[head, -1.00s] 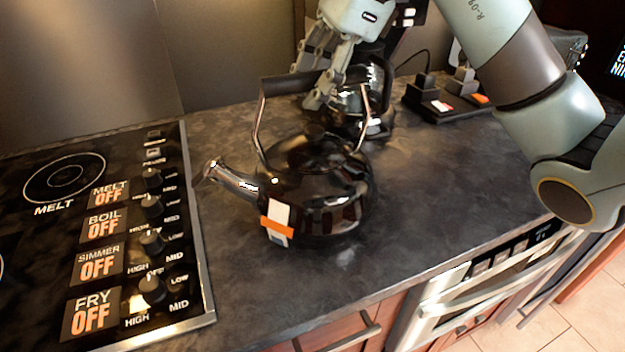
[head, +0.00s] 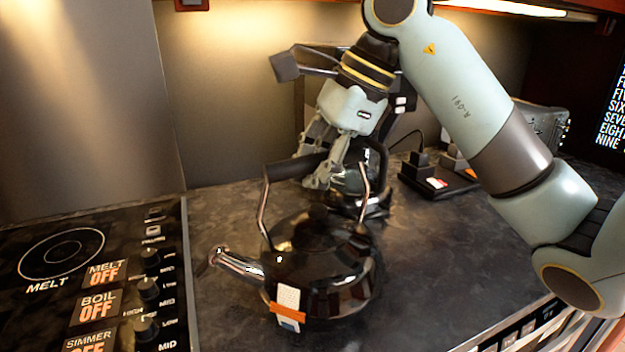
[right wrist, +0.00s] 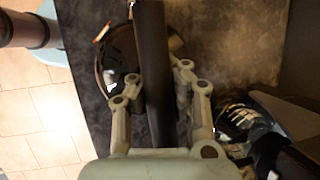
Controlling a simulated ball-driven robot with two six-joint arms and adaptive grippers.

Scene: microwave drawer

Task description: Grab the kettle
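The dark glossy kettle (head: 318,268) stands upright on the counter, its spout toward the cooktop and its black handle (head: 290,168) arched over the lid. A white and orange tag hangs on its front. My right gripper (head: 322,183) is at the handle, fingers pointing down on either side of it. In the right wrist view, the handle (right wrist: 152,60) runs between the fingers of my right gripper (right wrist: 159,76). A gap shows beside the right finger, so it looks open; contact is unclear. The kettle body (right wrist: 117,60) shows beyond. My left gripper is out of view.
A second dark pot or kettle (head: 378,180) stands close behind, partly hidden by my gripper. The cooktop (head: 125,230) with labels and knobs is at left. A black plug block (head: 435,180) lies at back right. The counter (head: 430,250) right of the kettle is clear.

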